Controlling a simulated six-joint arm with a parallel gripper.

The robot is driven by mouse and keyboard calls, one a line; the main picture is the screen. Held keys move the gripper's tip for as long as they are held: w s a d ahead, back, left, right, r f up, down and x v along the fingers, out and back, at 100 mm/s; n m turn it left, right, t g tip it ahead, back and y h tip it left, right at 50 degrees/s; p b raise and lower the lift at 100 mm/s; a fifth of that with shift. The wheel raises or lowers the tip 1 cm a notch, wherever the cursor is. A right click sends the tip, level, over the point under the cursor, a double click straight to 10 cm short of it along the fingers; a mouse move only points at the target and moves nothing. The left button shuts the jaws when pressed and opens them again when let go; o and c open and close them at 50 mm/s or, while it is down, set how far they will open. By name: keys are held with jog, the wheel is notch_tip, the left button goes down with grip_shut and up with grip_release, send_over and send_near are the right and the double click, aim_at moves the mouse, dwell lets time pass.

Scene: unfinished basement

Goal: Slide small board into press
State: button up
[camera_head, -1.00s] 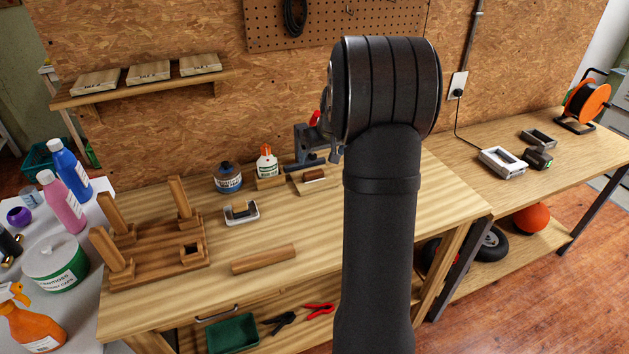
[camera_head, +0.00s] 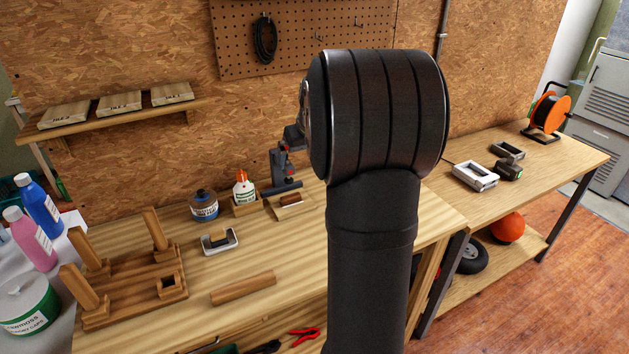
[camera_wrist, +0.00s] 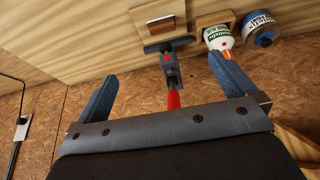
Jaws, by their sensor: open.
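A grey-blue clamp-like press (camera_head: 279,167) with red parts stands at the back of the workbench (camera_head: 345,215). It also shows in the wrist view (camera_wrist: 171,70), with its red handle toward me. Beside its base is a small board (camera_head: 290,199) with a reddish-brown piece on it, also in the wrist view (camera_wrist: 153,23). I cannot tell which wooden piece is the task's small board. My gripper (camera_wrist: 162,70) is open, its two blue-grey fingers apart and nothing between them. The press appears beyond the gap. In the head view my arm hides most of the gripper.
A glue bottle (camera_head: 243,188) and a blue-labelled jar (camera_head: 204,205) stand left of the press. A pegboard wall is behind.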

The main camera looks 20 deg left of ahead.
jog(key=shift+c, duration=0.4)
jog(key=c, duration=0.7)
jog(key=shift+s+f+m, duration=0.1)
jog(key=shift+f+m, duration=0.05)
jog(key=shift+m, duration=0.15)
jog(key=c, duration=0.4)
jog(key=f+m, duration=0.1)
jog(key=m, duration=0.1)
jog(key=s+f+m+y, duration=0.1)
jog(key=m, duration=0.1)
jog(key=f+m+y, duration=0.1)
jog(key=m, duration=0.1)
jog(key=shift+s+a+f+m, duration=0.15)
jog(key=shift+s+f+m, duration=0.15)
grip_shut()
jog(key=s+d+f+m+t+y, duration=0.15)
jog(key=d+f+m, duration=0.3)
jog(key=m, duration=0.95)
jog(key=s+d+f+m+t, duration=0.2)
jog(key=d+f+m, duration=0.3)
jog(key=m, duration=1)
send_near(306, 212)
notch_tip(306, 212, down, 4)
jog(key=shift+a, duration=0.1)
jog(key=shift+w+a, duration=1.45)
jog(key=shift+w, duration=0.05)
